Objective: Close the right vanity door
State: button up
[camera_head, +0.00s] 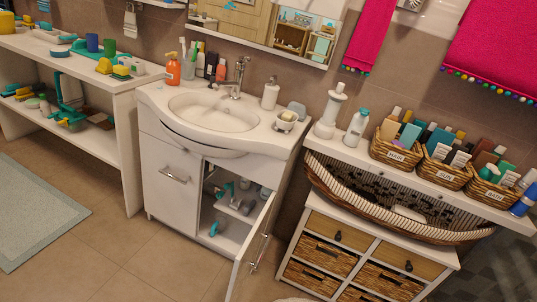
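The white vanity (169,212) stands in the middle of the view with a basin (212,112) on top. Its left door (170,179) is shut and has a bar handle. The right vanity door (250,247) stands open, swung out toward the camera from its hinge side on the right. I see it at a steep angle, with its bar handle (259,252) near the lower free part. The open cabinet shows shelves with bottles and teal items (216,227). My gripper is not in view.
A wicker-drawer cabinet (373,246) stands close to the right of the open door. A white shelf unit (125,130) is at the left. The tiled floor (130,258) in front of the vanity is clear, with a pale mat (35,215) at far left.

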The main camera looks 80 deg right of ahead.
aim_at(245, 260)
jog(key=k, duration=0.55)
jog(key=z, duration=1.55)
jog(key=i, duration=0.5)
jog(key=z, duration=0.05)
